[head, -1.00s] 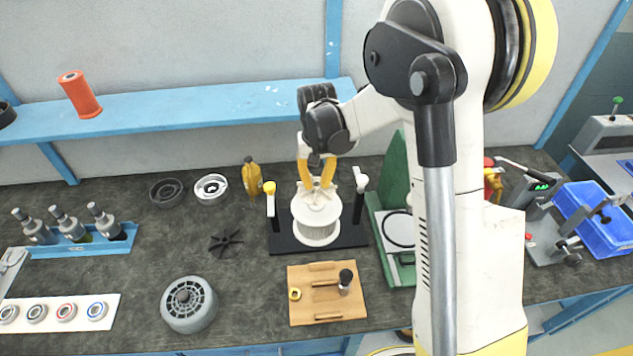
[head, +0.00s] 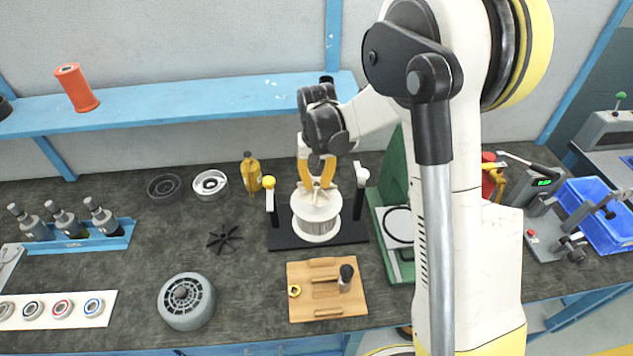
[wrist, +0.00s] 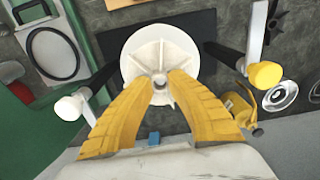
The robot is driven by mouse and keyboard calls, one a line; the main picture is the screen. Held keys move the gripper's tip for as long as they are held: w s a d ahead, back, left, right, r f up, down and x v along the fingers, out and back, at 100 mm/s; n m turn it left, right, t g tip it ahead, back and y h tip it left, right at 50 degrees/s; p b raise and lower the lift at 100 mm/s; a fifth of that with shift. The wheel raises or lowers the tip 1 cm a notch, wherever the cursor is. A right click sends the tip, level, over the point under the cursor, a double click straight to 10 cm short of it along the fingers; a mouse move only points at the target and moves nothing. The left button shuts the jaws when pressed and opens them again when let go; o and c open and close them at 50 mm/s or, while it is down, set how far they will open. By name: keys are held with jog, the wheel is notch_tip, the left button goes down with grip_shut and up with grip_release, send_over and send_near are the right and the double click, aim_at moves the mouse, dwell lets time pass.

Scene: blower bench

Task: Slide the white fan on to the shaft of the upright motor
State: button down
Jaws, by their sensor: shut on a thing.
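I cannot tell whether the fan touches the stand's base.
A wooden board (head: 328,308) with a black-capped piece lies in front of the stand. A black bladed fan (head: 225,238) lies left. The stand's white-armed posts flank my gripper closely. A green fixture (head: 393,180) stands right. The bench between stand and grey body is largely clear.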

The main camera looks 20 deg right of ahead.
aim_at(317, 191)
jog(key=shift+f+b, duration=1.4)
jog(key=shift+f, duration=0.35)
dwell(0.5)
jog(key=c, duration=1.3)
grip_release()
jog(key=shift+r, duration=0.15)
notch_tip(317, 191, up, 12)
jog(key=shift+s+f, duration=0.1)
